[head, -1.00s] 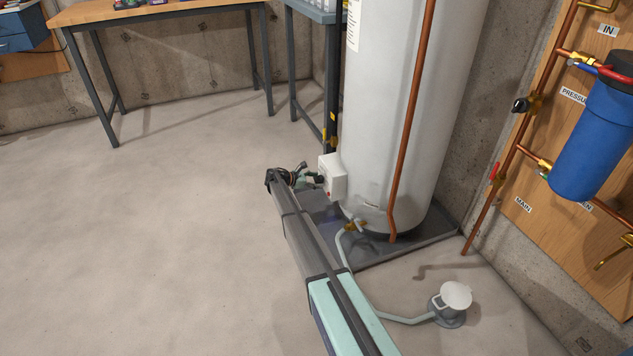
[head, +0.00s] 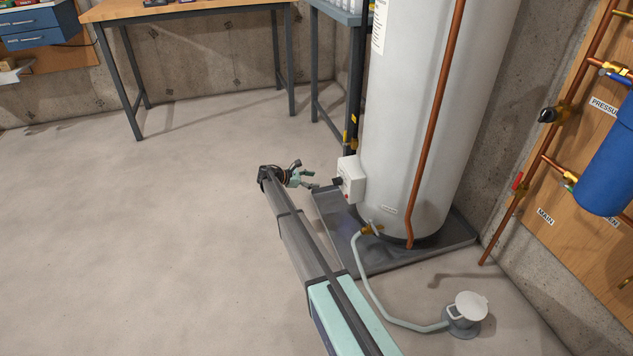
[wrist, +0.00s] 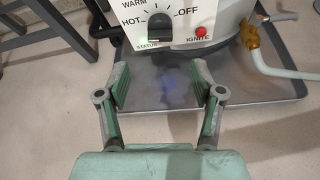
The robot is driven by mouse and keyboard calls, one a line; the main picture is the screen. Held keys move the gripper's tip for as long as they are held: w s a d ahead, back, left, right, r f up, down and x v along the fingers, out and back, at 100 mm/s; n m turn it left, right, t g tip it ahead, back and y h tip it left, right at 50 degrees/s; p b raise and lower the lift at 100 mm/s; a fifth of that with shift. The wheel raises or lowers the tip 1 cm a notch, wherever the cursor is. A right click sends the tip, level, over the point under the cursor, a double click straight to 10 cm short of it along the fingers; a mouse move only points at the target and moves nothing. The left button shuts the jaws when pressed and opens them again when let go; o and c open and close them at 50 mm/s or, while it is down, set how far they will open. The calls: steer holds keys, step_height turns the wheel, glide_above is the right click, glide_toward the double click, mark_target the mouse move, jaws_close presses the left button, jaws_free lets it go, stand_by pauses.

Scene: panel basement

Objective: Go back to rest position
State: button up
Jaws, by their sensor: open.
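My gripper (head: 308,180) is open and empty, just left of the white control box (head: 351,179) on the water heater (head: 410,130). In the wrist view the two fingers of my gripper (wrist: 160,85) are spread apart below the control box (wrist: 180,20), with nothing between them. A black knob (wrist: 159,27) sits on the box between the HOT and OFF marks, with a red IGNITE button (wrist: 201,32) to its right. A green light shows by the STATUS label. A gap shows between my gripper and the box in the head view.
The heater stands in a grey drip pan (head: 385,262). A pale hose (head: 378,295) runs from its brass drain valve to a floor drain cup (head: 466,312). A copper pipe (head: 437,120) runs down in front of the heater. A workbench (head: 185,12) stands behind. The floor at left is clear.

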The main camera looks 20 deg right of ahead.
stand_by(0.4)
steer(key=s+a+r+m+g+y, duration=0.25)
steer(key=s+m, duration=0.35)
steer(key=s, duration=1.7)
steer(key=s+a+r+m+g+y, duration=0.1)
steer(key=s+a+m+g+y, duration=0.45)
steer(key=s, duration=1.85)
steer(key=s+a+r+m+y, duration=0.15)
steer(key=s+m, duration=0.55)
steer(key=s, duration=1.6)
steer(key=s+a+r+n+t+y+p, duration=0.1)
steer(key=s+a+r+y+p, duration=0.3)
steer(key=p, duration=2.6)
steer(key=shift+s+a+r+n, duration=0.65)
steer(key=shift+s+a+r, duration=1.25)
steer(key=shift+s+a, duration=1.85)
steer(key=shift+s+d, duration=0.45)
